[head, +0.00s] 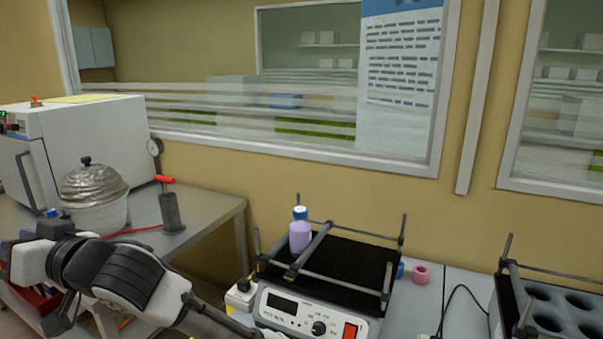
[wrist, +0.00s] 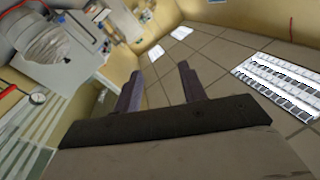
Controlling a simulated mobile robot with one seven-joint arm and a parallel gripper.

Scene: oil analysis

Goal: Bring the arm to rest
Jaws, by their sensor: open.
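My arm (head: 115,275) reaches in from the bottom of the head view toward the left, in front of the grey side table. My gripper (wrist: 160,84) shows in the wrist view with its two fingers apart and nothing between them. In the head view the fingers are hard to make out at the left edge.
A shaker (head: 318,316) holds a blue-capped bottle (head: 299,236) on its black platform. A white oven (head: 75,140), a pot with a foil-like lid (head: 95,185) and a dark cylinder (head: 171,213) stand on the side table (head: 215,208). A rack (head: 550,310) stands at right.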

